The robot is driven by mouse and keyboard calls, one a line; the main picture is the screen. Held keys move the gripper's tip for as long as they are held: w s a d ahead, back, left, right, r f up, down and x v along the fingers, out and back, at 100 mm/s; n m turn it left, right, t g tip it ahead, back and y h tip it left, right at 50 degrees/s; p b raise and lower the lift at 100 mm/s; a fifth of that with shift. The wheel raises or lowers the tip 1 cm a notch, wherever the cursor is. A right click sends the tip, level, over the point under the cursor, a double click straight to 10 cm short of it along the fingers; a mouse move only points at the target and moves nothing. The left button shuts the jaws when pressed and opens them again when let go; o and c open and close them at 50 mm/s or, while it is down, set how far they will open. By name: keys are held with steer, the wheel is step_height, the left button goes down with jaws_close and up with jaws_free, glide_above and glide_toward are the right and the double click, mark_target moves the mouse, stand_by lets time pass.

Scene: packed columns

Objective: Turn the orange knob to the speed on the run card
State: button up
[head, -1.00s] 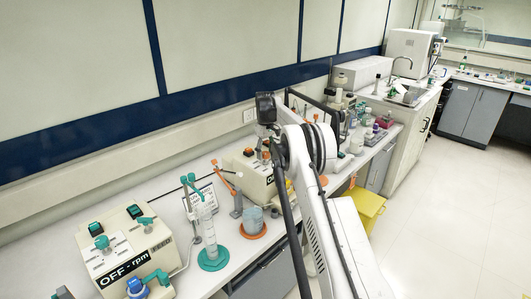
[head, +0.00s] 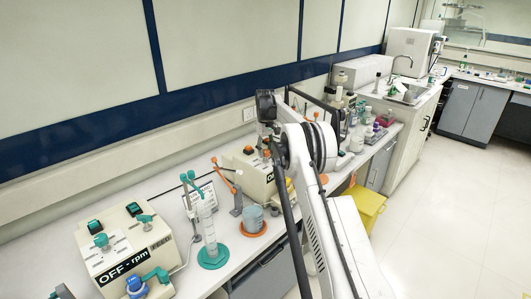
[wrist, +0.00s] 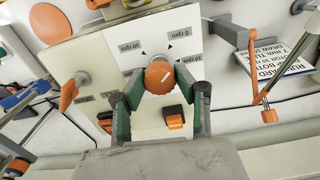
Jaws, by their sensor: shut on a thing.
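The orange knob (wrist: 159,77), with a white pointer line, is on the pale front panel of a pump unit (wrist: 95,55), seen upside down in the wrist view. My gripper (wrist: 158,74) has its green-padded fingers closed on either side of the knob. The white line slants toward the upper right of the picture. In the head view my arm hides part of the orange-fitted pump unit (head: 240,173).
An orange rocker switch (wrist: 174,119) sits close to the knob, near one finger. An orange clamp arm (wrist: 257,80) and a metal rod stand at the right. In the head view a teal-fitted pump (head: 122,240) shows OFF, beside a glass column on a teal base (head: 213,257).

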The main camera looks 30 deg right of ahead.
mark_target(265, 150)
steer(key=m+b, duration=0.2)
steer(key=m, duration=0.2)
steer(key=shift+f+b, duration=0.1)
steer(key=shift+b, duration=0.2)
steer(key=m+b, duration=0.1)
steer(key=m, duration=0.4)
steer(key=shift+b, duration=0.4)
steer(key=shift+m, duration=0.4)
steer(key=o, duration=1.1)
steer(key=shift+r, duration=0.2)
steer(key=shift+r, duration=3.7)
